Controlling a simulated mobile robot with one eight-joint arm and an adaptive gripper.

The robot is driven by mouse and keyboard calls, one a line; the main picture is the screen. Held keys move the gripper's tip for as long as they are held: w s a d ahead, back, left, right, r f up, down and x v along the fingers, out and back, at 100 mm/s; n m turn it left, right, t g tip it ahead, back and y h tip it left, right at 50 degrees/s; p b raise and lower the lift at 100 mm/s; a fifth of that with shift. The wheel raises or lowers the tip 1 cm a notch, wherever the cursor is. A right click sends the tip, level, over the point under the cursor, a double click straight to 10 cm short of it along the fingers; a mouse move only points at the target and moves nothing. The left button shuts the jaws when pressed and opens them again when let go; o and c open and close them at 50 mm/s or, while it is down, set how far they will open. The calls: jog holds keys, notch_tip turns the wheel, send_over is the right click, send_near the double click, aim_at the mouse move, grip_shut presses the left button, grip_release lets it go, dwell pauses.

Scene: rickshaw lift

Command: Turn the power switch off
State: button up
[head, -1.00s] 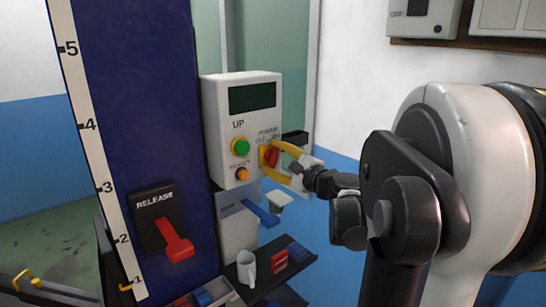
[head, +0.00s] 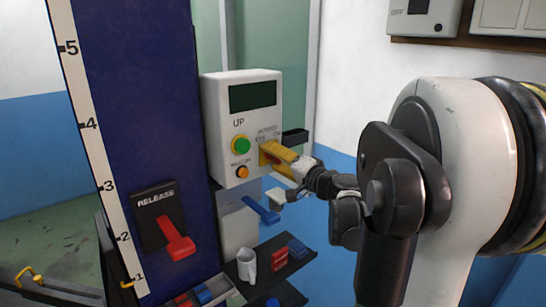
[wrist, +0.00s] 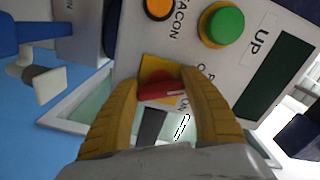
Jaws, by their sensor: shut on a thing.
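The power switch is a red rotary knob (wrist: 160,88) on a yellow plate, low on the right of the white control box (head: 215,125). In the wrist view, the yellow fingers of my gripper (wrist: 160,92) are on either side of the knob, shut on it. A pale line on the knob points towards the "ON" lettering, which is partly covered by a finger. In the head view, my gripper (head: 272,154) reaches the box from the right and hides most of the knob.
The box also has a green UP button (head: 241,144), an orange beacon button (head: 242,172) and a dark display (head: 252,95). A red RELEASE lever (head: 177,243) is on the blue column to the left.

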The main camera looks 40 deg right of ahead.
jog(key=shift+n, duration=1.2)
jog(key=o, duration=1.2)
jog(key=shift+c, duration=0.2)
jog(key=shift+s, duration=0.1)
jog(key=s, duration=1.1)
jog(key=shift+s, duration=0.4)
